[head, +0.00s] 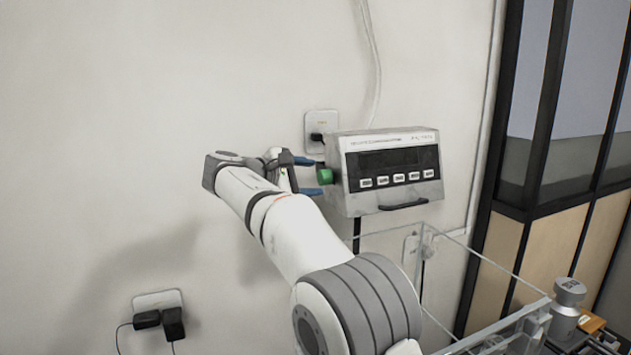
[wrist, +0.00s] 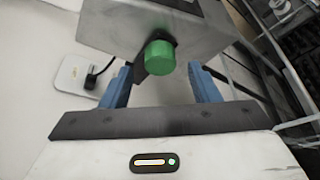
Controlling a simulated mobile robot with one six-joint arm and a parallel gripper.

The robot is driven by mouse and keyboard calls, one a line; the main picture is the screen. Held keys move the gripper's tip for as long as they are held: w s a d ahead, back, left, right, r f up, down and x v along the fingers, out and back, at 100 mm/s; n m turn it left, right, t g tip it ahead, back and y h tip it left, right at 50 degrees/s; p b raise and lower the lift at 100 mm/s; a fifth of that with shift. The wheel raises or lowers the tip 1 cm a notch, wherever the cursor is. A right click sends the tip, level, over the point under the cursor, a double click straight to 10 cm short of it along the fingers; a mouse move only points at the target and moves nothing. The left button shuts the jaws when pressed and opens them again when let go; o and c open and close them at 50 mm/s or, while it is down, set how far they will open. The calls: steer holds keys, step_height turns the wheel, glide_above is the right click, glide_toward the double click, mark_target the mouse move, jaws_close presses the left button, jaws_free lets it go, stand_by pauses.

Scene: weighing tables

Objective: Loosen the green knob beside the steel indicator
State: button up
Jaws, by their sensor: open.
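The steel indicator (head: 391,170) is a grey box with a dark display and a row of buttons, mounted at the wall. The green knob (head: 325,176) sticks out from its left side. In the wrist view the knob (wrist: 160,57) shows between and just beyond the blue fingertips of my gripper (wrist: 160,82), below the indicator's side face (wrist: 125,25). My gripper (head: 307,176) is open and empty, with one finger above and one below the knob's level in the head view. I see no clear contact between fingers and knob.
A wall socket with a black plug (head: 318,138) is just above the knob. Another socket with adapters (head: 160,315) is low on the left. A clear-walled enclosure (head: 480,275) stands below right, near a steel weight (head: 568,300). The wall left of my gripper is bare.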

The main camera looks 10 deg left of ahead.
steer(key=v, duration=0.5)
steer(key=shift+s+a+b, duration=0.15)
steer(key=shift+b, duration=0.25)
